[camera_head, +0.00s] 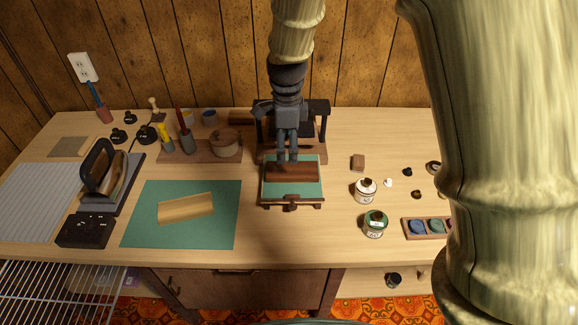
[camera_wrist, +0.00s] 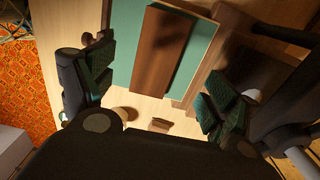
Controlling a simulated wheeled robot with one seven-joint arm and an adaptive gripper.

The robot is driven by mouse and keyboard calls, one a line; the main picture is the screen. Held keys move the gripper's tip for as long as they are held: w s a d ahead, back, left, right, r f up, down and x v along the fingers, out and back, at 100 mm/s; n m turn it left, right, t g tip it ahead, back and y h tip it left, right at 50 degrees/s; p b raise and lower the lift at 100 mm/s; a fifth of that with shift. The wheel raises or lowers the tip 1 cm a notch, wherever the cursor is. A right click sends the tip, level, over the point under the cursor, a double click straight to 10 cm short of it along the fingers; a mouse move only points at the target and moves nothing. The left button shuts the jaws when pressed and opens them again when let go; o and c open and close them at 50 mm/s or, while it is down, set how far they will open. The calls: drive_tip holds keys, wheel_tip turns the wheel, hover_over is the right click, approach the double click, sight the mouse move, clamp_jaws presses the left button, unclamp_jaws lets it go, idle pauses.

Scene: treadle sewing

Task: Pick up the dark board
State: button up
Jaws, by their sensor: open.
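The dark board (camera_head: 292,173) is a flat brown wooden strip. It lies on a small green-topped bed (camera_head: 308,191) with a wooden front bar, at the middle of the table. In the wrist view the dark board (camera_wrist: 157,50) lies on the green surface between my finger pads. My gripper (camera_head: 288,157) points down over the bed's back part, close to the dark board's back edge. The exact gap down to the board cannot be told.
A wooden frame (camera_head: 322,130) stands right behind the bed. A pale board (camera_head: 186,208) lies on a green mat (camera_head: 140,226) at left, near an upright black-handled tool (camera_head: 98,170). Jars (camera_head: 366,190) and a paint tray (camera_head: 428,228) are at right.

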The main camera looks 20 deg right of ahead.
sight(287, 169)
drive_tip(key=shift+s+d+f, duration=0.15)
drive_tip(key=shift+s+f, duration=0.2)
drive_tip(key=shift+s, duration=0.1)
drive_tip(key=shift+f, duration=0.4)
drive_tip(key=shift+w+f, duration=0.85)
drive_tip(key=shift+f, duration=0.2)
drive_tip(key=shift+s+f+p, duration=0.35)
drive_tip(key=shift+s+f, duration=0.35)
drive_tip(key=shift+f, duration=0.1)
drive_tip(key=f, duration=0.3)
drive_tip(key=shift+w, duration=0.3)
drive_tip(key=shift+s, duration=0.15)
drive_tip(key=shift+f, duration=0.1)
drive_tip(key=shift+c, duration=0.3)
drive_tip(key=c, duration=1.1)
